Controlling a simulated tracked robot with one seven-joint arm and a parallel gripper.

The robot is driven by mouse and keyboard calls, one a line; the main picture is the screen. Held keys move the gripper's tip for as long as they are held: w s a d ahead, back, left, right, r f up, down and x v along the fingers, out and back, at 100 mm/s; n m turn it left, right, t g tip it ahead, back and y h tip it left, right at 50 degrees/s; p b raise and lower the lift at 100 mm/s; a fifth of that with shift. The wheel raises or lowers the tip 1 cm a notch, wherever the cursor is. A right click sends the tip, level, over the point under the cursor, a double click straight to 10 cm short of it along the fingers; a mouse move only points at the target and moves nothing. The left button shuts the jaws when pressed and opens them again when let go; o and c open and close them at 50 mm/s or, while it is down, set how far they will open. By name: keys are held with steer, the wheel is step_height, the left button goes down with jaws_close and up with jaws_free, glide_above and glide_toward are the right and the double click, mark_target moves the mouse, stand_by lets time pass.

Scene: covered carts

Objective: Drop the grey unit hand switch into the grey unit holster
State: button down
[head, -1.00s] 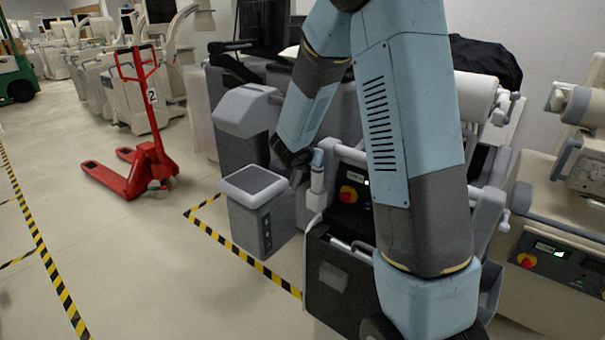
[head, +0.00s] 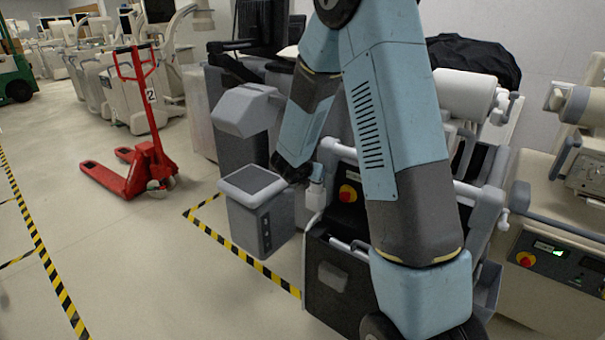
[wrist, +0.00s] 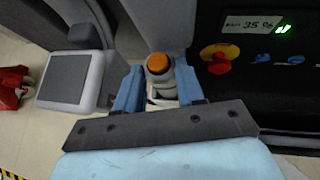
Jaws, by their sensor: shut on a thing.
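The grey unit hand switch (wrist: 159,76) is a pale stick with an orange button on top. In the wrist view it stands upright between the two blue fingers of my gripper (wrist: 158,90), which is shut on it. In the head view my gripper (head: 317,172) shows as a small light-blue end beside the grey unit (head: 331,279). Below it is a pale upright shape (head: 315,196) at the unit's left side, where switch and holster cannot be told apart. The fingers and switch hide the holster's mouth, so I cannot tell how deep the switch sits.
A red knob (wrist: 216,59) and a lit display (wrist: 252,25) are right of the gripper.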

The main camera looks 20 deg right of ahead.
steer(key=shift+f, duration=0.3)
steer(key=c, duration=0.7)
jaws_free()
steer(key=shift+o, duration=0.2)
steer(key=shift+r, duration=0.1)
